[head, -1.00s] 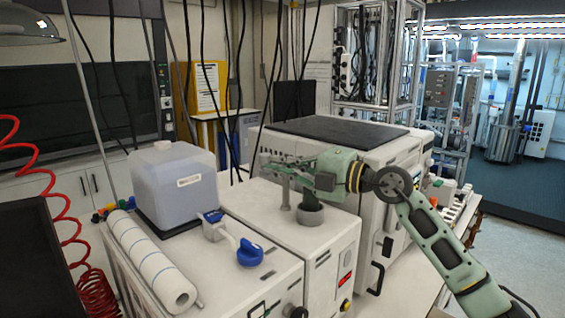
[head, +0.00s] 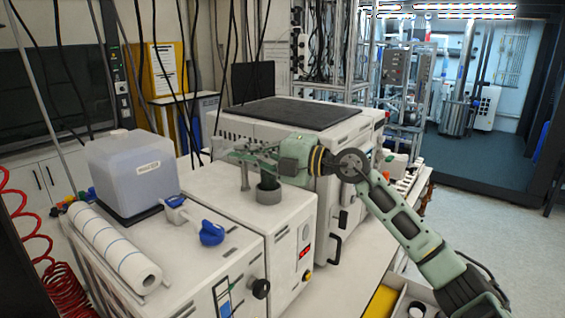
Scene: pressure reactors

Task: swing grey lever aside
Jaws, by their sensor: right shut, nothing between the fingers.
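My right gripper (head: 232,154) is shut and empty. It reaches in from the right over the white reactor housing (head: 205,185). A slim grey upright post (head: 244,177) stands on the housing just below the fingers. A short grey ring-shaped collar (head: 270,197) sits to its right, below my wrist, with a dark part rising inside it. The grey lever cannot be told apart clearly; the gripper covers the area above the post and collar. I cannot tell whether the fingers touch anything. My left gripper is not in view.
On the left are a translucent canister (head: 130,180), a paper roll (head: 115,248) and a blue-handled part (head: 211,233). A dark-topped white unit (head: 300,115) stands behind. Black cables hang near the gripper. Floor at right is clear.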

